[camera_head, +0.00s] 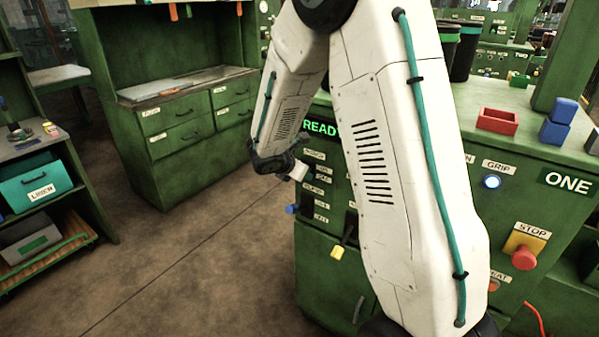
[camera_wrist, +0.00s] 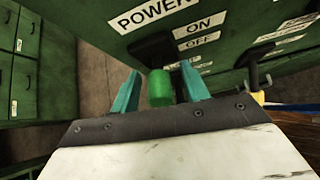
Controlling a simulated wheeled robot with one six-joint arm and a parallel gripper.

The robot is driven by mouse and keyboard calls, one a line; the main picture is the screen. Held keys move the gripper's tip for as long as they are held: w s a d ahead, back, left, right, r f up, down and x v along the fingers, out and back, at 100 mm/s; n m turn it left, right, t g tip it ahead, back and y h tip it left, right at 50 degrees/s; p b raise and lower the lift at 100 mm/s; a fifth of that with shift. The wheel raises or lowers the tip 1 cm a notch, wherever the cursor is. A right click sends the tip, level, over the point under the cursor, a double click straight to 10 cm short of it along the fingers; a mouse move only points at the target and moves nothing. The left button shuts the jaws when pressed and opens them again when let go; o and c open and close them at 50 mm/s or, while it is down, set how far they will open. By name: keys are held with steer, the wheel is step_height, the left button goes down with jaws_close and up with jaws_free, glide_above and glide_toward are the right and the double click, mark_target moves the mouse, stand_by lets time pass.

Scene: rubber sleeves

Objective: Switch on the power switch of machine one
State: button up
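Machine one (camera_head: 540,210) is a green cabinet with a "ONE" sign, in the right half of the head view. In the wrist view its panel carries a "POWER" label (camera_wrist: 150,14) with "ON" and "OFF" labels below it. The power switch (camera_wrist: 159,88) has a black lever and a green grip. My gripper (camera_wrist: 160,70) is open, its two teal fingers apart on either side of the green grip, with gaps visible. Whether the lever stands at on or off I cannot tell. In the head view my arm hides the power switch.
Other levers share the panel, with a blue knob (camera_head: 291,209) and a yellow handle (camera_head: 338,252). A red stop button (camera_head: 524,258) sits at the right. A red tray (camera_head: 497,120) and blue blocks (camera_head: 560,122) stand on top. The floor left of the machine is clear.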

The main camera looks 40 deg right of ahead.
steer(key=v, duration=0.7)
steer(key=shift+s+a+r, duration=0.15)
steer(key=shift+a+r, duration=0.1)
steer(key=shift+a, duration=0.05)
